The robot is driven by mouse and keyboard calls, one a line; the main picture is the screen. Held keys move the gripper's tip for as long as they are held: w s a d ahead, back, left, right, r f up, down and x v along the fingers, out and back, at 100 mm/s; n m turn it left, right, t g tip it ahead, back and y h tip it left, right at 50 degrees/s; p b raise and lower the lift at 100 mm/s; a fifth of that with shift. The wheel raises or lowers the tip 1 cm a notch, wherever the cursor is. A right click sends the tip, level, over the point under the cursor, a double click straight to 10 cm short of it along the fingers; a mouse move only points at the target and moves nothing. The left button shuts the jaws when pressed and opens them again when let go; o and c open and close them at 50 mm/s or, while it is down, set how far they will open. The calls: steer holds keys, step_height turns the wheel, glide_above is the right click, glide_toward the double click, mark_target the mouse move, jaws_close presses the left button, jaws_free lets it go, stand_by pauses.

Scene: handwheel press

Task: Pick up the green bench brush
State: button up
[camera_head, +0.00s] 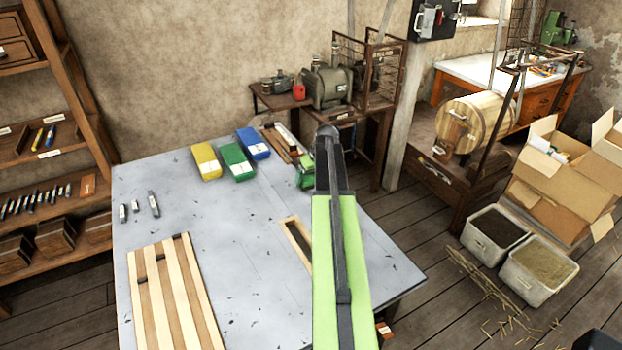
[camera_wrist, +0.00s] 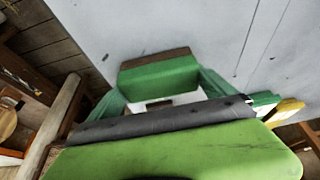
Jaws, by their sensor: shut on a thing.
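The green bench brush (camera_wrist: 160,76) shows in the wrist view as a green block with a brown strip along its far edge. My gripper (camera_wrist: 162,88) has a green finger on each side of the brush and is shut on it. The grey tabletop lies behind the brush; I cannot tell how high the brush is above it. In the head view my own green arm covers most of the gripper. Only a small green part shows left of the arm, and I cannot tell whether it is finger or brush.
The grey worktable (camera_head: 255,295) carries yellow (camera_head: 206,162), green (camera_head: 237,162) and blue (camera_head: 254,143) boxes at the back. A slatted wooden board (camera_head: 175,295) lies front left. A narrow wooden tray (camera_head: 291,226) lies beside my arm. The table's middle is largely clear.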

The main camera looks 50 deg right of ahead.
steer(key=r+p, duration=0.3)
steer(key=s+r+p, duration=0.1)
steer(key=r, duration=0.1)
steer(key=shift+d+p, duration=0.2)
steer(key=shift+p, duration=0.15)
steer(key=s+d+r+p, duration=0.4)
steer(key=s+r+p, duration=0.1)
steer(key=s, duration=0.4)
steer(key=shift+s+d+r+p, duration=0.25)
steer(key=shift+d+r+p, duration=0.05)
steer(key=shift+d+r, duration=0.1)
steer(key=shift+f, duration=0.1)
